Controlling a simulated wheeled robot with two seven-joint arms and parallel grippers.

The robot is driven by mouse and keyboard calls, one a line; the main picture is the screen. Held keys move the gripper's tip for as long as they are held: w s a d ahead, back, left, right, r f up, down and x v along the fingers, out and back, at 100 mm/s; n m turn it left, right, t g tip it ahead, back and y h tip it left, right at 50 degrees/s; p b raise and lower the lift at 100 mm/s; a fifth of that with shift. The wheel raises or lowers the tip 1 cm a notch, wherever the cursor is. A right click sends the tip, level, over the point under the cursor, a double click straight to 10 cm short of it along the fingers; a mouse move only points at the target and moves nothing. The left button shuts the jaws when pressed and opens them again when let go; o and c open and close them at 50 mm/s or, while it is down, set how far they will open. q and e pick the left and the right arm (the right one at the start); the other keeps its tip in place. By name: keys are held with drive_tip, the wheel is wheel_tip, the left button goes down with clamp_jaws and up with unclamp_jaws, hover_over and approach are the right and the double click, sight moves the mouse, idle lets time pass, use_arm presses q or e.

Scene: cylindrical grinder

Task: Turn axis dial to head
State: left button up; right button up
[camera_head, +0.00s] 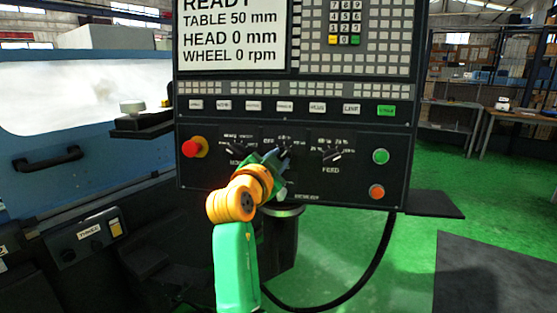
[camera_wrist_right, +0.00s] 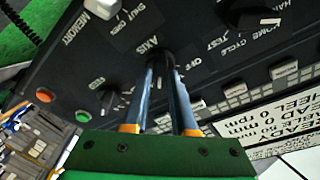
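In the right wrist view, the two fingers of my right gripper (camera_wrist_right: 163,75) reach the panel, one on each side of the dial. The fingers are apart with the dial between their tips; whether they press on it I cannot tell. The dial's pointer is mostly hidden. My left gripper is not in view.
The screen (camera_head: 230,35) reads TABLE 50 mm, HEAD 0 mm, WHEEL 0 rpm. A red knob (camera_head: 190,148) is left of the dials; the feed dial (camera_head: 333,156), a green button (camera_head: 381,156) and an orange button (camera_head: 376,191) are right. The blue machine (camera_head: 60,120) stands left.

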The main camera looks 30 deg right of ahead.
drive_tip(key=shift+o, duration=1.4)
drive_tip(key=shift+w, duration=0.1)
drive_tip(key=shift+s+a+f, duration=0.15)
drive_tip(key=shift+s+a, duration=0.05)
drive_tip(key=shift+a, duration=0.1)
drive_tip(key=b+v, duration=0.2)
drive_tip(key=v, duration=0.4)
drive_tip(key=shift+s+b, duration=0.15)
drive_tip(key=shift+b, duration=0.25)
drive_tip(key=shift+a, duration=0.1)
